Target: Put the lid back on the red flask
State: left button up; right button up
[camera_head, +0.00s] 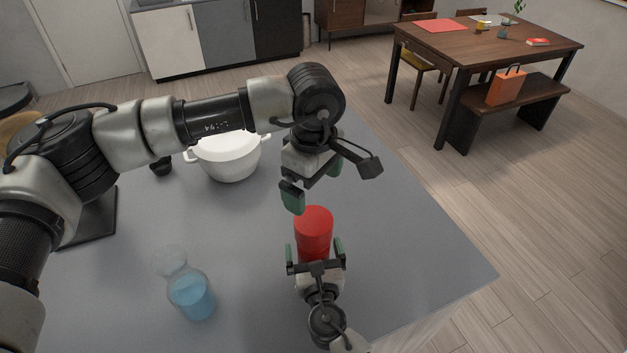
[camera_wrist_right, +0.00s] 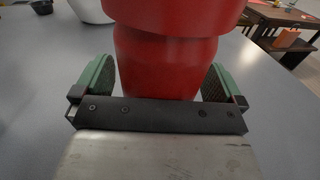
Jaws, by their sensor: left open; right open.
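The red flask (camera_head: 313,242) stands upright on the grey counter. A wider red part, seemingly its lid (camera_head: 314,216), sits on top; it also shows in the right wrist view (camera_wrist_right: 175,14), above the narrower flask body (camera_wrist_right: 158,65). I see no gap between the two. My left gripper (camera_head: 314,184) is open and empty, just above and behind the flask top. My right gripper (camera_head: 316,252) is open at the near side of the flask, with its green fingers on either side of the body. In the right wrist view a gap shows beside each finger.
A white pot (camera_head: 228,160) stands at the back of the counter (camera_head: 400,260), under my left arm. A glass carafe with blue liquid (camera_head: 192,295) stands at the front left. The counter right of the flask is clear up to its edge. A dining table (camera_head: 470,45) stands farther off.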

pick_arm(q)
notch_tip(320, 180, down, 2)
jog(key=shift+f+b, duration=0.1)
jog(key=shift+b, duration=1)
pick_arm(e)
jog(key=s, duration=0.3)
jog(key=s+d, duration=0.1)
jog(key=s, duration=0.5)
jog(key=shift+s+d+f, duration=0.15)
jog(key=shift+d, duration=0.15)
pick_arm(q)
jog(key=shift+f, duration=0.15)
pick_arm(e)
jog(key=shift+s, duration=0.65)
